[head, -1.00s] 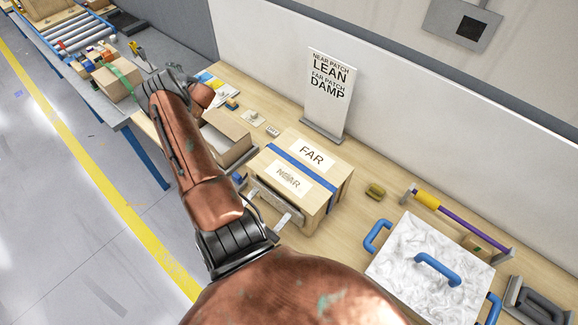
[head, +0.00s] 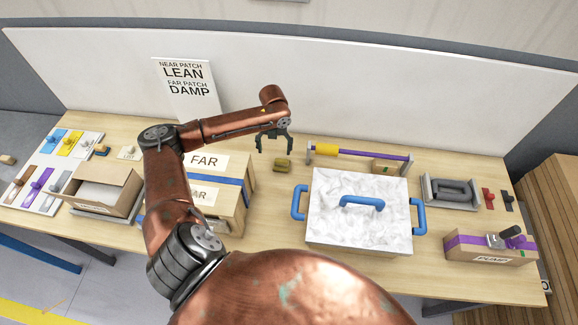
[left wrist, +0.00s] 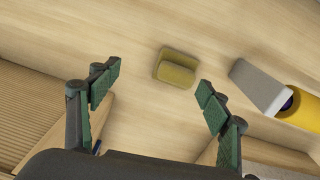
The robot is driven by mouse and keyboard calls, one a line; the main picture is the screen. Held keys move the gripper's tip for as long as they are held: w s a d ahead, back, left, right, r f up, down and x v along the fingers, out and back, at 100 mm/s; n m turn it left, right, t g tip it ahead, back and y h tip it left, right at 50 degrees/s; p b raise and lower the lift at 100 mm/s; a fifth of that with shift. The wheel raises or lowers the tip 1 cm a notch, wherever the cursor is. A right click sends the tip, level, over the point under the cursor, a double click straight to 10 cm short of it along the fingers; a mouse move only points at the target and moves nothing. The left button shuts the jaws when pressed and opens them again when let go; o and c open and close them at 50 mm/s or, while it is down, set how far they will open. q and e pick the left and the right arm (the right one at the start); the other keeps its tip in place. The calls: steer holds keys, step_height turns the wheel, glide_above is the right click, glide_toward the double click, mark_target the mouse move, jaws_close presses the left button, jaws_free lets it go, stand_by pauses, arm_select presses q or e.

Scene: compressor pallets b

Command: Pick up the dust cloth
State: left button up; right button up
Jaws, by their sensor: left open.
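A small olive-yellow folded piece, which looks like the dust cloth (head: 283,165), lies on the wooden table between the FAR/NEAR box and the marble-topped block. My left gripper (head: 275,147) is open and empty, pointing down above and close beside the cloth. In the left wrist view the cloth (left wrist: 176,70) lies beyond the fingertips, between the two fingers of the gripper (left wrist: 160,82), and is not touched. My right gripper is not in view.
A yellow-and-purple roller (head: 358,151) stands right of the cloth. The marble-topped block (head: 330,220) with blue handles is in front right. The FAR/NEAR box (head: 238,215) is left, partly behind my arm. A white wall panel (head: 400,110) rises behind.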

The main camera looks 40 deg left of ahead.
mark_target(282, 160)
arm_select(q)
steer(key=shift+w+d+m, duration=0.15)
steer(key=shift+d+m, duration=0.1)
steer(key=shift+d, duration=0.25)
steer(key=shift+w+d+m, duration=0.15)
steer(key=shift+d+m, duration=0.1)
steer(key=shift+d, duration=0.25)
steer(key=shift+d+f, duration=0.2)
steer(key=shift+f, duration=0.05)
steer(key=f, duration=0.4)
steer(key=f+p, duration=0.1)
steer(key=f, duration=0.2)
steer(key=shift+d, duration=0.25)
steer(key=shift+w, duration=0.1)
steer(key=c, duration=1.2)
steer(key=shift+r, duration=0.15)
steer(key=shift+c, duration=0.2)
step_height(282, 160, up, 18)
steer(key=b, duration=0.1)
